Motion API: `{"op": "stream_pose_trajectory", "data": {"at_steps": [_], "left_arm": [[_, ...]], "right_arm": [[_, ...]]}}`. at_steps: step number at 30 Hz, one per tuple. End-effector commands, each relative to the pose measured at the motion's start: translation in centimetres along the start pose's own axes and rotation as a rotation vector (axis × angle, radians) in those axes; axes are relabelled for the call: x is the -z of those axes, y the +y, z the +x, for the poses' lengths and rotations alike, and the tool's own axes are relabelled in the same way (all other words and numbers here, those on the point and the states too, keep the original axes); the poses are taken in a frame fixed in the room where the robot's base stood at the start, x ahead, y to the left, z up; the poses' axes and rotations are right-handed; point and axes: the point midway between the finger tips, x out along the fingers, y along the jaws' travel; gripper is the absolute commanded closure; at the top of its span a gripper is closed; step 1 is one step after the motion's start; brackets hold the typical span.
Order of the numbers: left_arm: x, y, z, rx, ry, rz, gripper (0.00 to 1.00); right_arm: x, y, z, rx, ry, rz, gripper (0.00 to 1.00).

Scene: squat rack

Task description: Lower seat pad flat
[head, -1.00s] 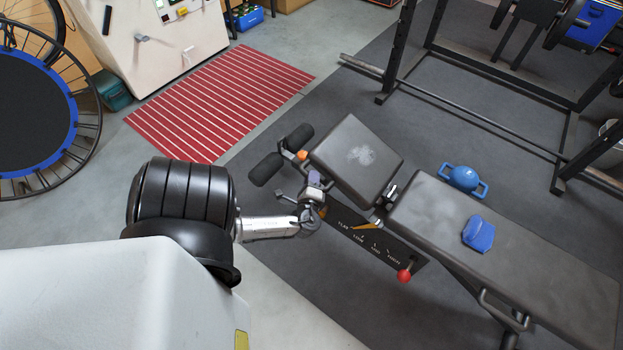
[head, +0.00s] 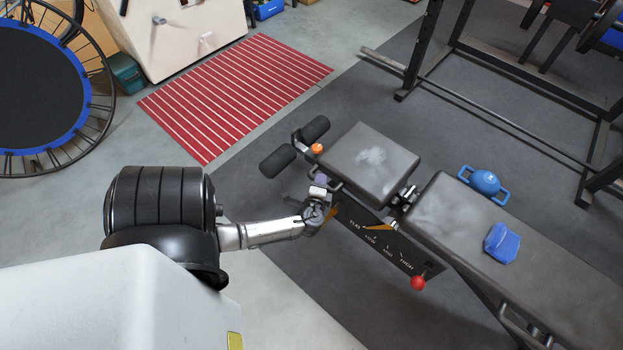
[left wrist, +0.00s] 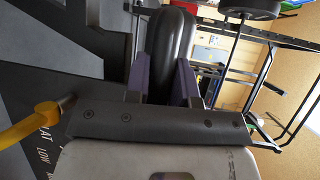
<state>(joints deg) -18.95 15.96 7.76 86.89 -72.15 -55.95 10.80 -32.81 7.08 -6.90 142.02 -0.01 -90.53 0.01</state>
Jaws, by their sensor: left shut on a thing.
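The black seat pad (head: 370,158) of the bench is in the middle of the head view, close to level, its worn top facing up. A grab handle (head: 337,184) shows at its near side. My left gripper (head: 318,192) is at that side, shut, apparently on this handle. In the left wrist view, its purple fingers (left wrist: 163,80) stand either side of a black rounded part. The exact grip is partly hidden. A dark scale plate (head: 385,243) with marks from FLAT to HIGH and an orange pointer (head: 380,228) sits below the pad. My right gripper is not in view.
Foam rollers (head: 277,160) stand beyond the seat. A red knob (head: 418,282) sits low on the near side. The rack (head: 480,88) stands behind.

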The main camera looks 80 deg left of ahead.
Motion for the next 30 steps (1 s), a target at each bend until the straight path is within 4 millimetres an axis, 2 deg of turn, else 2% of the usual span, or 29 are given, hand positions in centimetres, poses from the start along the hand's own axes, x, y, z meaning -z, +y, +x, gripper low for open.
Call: {"op": "stream_pose_trajectory", "data": {"at_steps": [1,10,11,18,26,30], "left_arm": [[-0.1,0.5,0.0,-0.010,0.001,-0.009,1.00],[-0.2,0.8,0.0,-0.020,0.003,-0.015,1.00],[-0.1,0.8,0.0,-0.020,0.004,-0.015,0.74],[-0.1,0.7,0.0,-0.016,0.003,-0.013,0.52],[-0.1,0.4,-0.1,-0.012,0.002,-0.013,0.52],[-0.2,0.3,-1.4,-0.014,0.002,-0.013,0.52]], "right_arm": [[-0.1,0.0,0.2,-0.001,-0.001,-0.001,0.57],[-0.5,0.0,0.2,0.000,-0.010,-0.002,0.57],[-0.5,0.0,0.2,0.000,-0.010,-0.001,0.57],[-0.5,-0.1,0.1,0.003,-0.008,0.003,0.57],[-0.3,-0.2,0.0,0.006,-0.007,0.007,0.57],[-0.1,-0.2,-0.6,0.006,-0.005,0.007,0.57]]}}
